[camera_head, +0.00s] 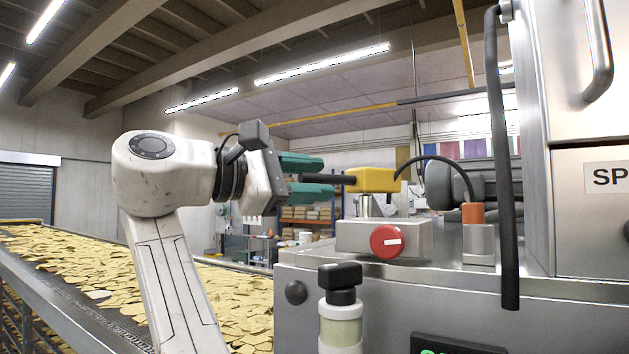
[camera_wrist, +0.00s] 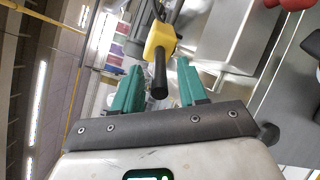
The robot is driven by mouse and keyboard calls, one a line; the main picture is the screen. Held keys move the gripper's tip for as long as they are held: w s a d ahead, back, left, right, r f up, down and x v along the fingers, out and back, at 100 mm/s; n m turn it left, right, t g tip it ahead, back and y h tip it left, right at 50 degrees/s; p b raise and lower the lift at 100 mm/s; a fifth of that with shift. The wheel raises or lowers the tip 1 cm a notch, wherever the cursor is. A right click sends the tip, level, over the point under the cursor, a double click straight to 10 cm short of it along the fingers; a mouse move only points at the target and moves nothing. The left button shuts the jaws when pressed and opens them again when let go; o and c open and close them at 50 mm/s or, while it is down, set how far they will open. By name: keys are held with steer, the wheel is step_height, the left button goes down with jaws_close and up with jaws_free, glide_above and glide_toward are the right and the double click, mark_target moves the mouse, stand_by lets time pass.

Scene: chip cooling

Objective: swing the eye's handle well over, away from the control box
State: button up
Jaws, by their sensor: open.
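The eye (camera_head: 372,180) is a yellow block on a short post, with a black cable arching from its right side. Its black handle (camera_head: 338,180) points left towards my gripper. My gripper (camera_head: 326,176) is open, its two teal fingers on either side of the handle's end. In the wrist view the yellow eye (camera_wrist: 160,38) is ahead, and its handle (camera_wrist: 160,76) comes back between the fingertips (camera_wrist: 159,68), with a gap visible on each side. A grey box with a red knob (camera_head: 385,240), seemingly the control box, is below the eye.
A black hanging hose (camera_head: 505,200) and a steel cabinet (camera_head: 590,110) stand to the right. An orange-topped metal cylinder (camera_head: 473,235) is right of the grey box. A black-capped post (camera_head: 340,285) stands in front. A conveyor of yellow chips (camera_head: 80,275) runs at left.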

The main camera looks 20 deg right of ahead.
steer(key=s+a+b, duration=0.1)
steer(key=a, duration=0.9)
steer(key=shift+s+b, duration=0.25)
steer(key=shift+b, duration=0.1)
